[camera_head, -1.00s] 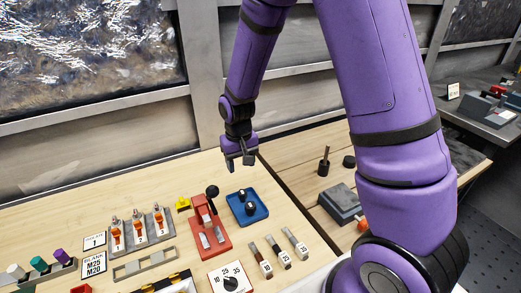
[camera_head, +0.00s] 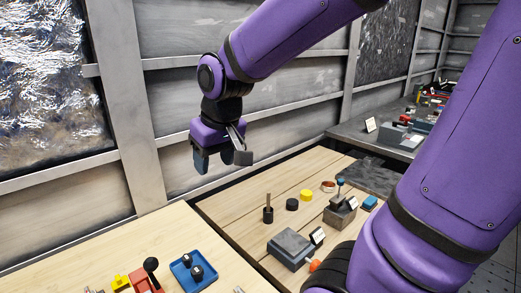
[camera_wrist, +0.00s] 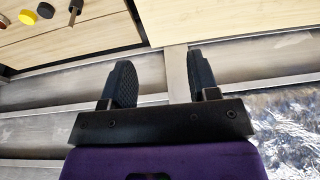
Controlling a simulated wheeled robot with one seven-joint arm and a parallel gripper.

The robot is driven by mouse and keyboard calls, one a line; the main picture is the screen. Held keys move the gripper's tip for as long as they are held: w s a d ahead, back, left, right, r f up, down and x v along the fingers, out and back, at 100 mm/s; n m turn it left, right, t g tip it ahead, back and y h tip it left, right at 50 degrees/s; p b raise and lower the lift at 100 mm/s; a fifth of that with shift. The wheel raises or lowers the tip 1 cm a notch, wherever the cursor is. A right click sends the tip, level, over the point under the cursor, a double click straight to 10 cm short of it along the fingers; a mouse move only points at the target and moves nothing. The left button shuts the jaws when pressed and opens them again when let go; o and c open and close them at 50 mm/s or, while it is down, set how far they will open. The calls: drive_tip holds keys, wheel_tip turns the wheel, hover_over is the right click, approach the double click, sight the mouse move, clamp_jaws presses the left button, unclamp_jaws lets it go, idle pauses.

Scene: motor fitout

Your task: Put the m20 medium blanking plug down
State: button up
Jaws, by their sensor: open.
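My gripper (camera_head: 222,160) is open and empty, raised in front of the wall panels, above the back edge of the benches. Its two dark fingers also show well apart in the wrist view (camera_wrist: 161,82), with nothing between them. A blue tray (camera_head: 184,279) on the near bench holds two dark round-topped pieces, a back one (camera_head: 187,258) and a front one (camera_head: 196,271). No label shows which piece, if either, is the M20 medium blanking plug.
The farther bench holds a dark post (camera_head: 268,212), a black disc (camera_head: 292,204), a yellow disc (camera_head: 306,195) and a grey block (camera_head: 289,249). A red lever device (camera_head: 146,281) stands left of the tray. A gap separates the benches.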

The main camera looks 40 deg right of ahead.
drive_tip(key=s+d+r+t, duration=0.1)
drive_tip(key=s+r, duration=0.4)
drive_tip(key=s, duration=0.7)
drive_tip(key=shift+d+r+t, duration=0.2)
drive_tip(key=shift+d+t, duration=0.2)
drive_tip(key=shift+d, duration=0.05)
drive_tip(key=shift+w, duration=0.1)
